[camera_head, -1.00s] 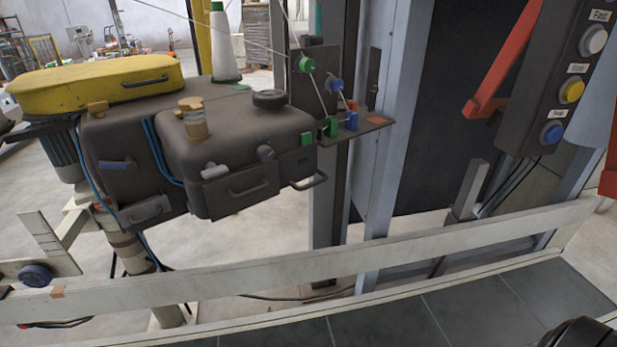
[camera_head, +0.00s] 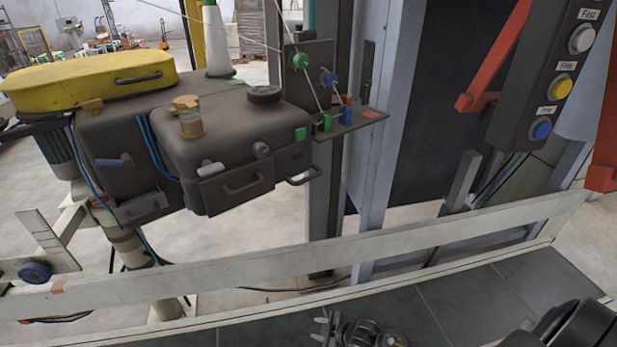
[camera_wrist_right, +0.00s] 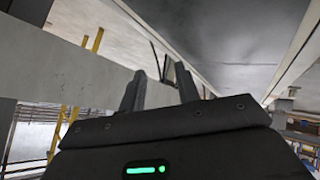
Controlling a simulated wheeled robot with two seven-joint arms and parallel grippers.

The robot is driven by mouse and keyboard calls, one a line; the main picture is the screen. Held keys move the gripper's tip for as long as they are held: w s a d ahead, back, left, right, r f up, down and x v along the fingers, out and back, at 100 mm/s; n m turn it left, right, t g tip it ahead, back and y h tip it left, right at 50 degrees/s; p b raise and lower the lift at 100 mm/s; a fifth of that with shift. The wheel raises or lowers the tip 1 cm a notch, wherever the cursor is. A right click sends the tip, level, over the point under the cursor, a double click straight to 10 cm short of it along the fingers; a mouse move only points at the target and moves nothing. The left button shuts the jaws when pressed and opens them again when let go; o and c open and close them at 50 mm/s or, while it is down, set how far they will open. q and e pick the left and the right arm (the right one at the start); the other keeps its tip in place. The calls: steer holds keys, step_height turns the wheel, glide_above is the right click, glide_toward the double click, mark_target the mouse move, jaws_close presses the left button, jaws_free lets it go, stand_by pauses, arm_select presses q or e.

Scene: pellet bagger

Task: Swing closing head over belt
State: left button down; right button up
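The closing head (camera_head: 225,135) is a dark grey machine body with a yellow cover (camera_head: 90,82), bar handles, knobs and a white thread cone. It stands on a post at the left, beyond the pale guard rail, not above the belt. The belt (camera_head: 460,300) appears as a dark segmented surface along the bottom. My right gripper (camera_head: 322,328) is low at the bottom middle, on the near side of the rail and apart from the head. In the right wrist view its two fingers (camera_wrist_right: 160,88) stand apart with nothing between them. My left gripper is not in view.
A pale guard rail (camera_head: 300,273) runs across between me and the head. A blue-grey column (camera_head: 378,150) rises right of the head. A control box with white, yellow and blue buttons (camera_head: 540,80) and red bars (camera_head: 490,60) are at the upper right.

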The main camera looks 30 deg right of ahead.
steer(key=w+d+r+n+y, duration=0.2)
steer(key=w+r+n+y, duration=0.2)
steer(key=w+r+n, duration=0.5)
steer(key=w+d+r+n+y, duration=0.1)
steer(key=w+r+n+y, duration=0.3)
steer(key=r, duration=1)
steer(key=n+g+y+p, duration=0.1)
steer(key=n+g+y, duration=0.45)
steer(key=n, duration=0.55)
glide_toward(308, 178)
steer(key=shift+t+y, duration=0.35)
steer(key=shift+y, duration=0.1)
steer(key=p+x, duration=0.4)
steer(key=x, duration=0.1)
steer(key=f+p+x, duration=0.1)
steer(key=p+x, duration=0.1)
steer(key=x, duration=0.1)
steer(key=shift+w+a, duration=0.2)
steer(key=shift+a, duration=0.05)
steer(key=shift+w+a+f+p, duration=0.1)
steer(key=shift+a+p, duration=0.35)
steer(key=shift+a, duration=0.15)
steer(key=shift+c, duration=0.4)
jaws_close()
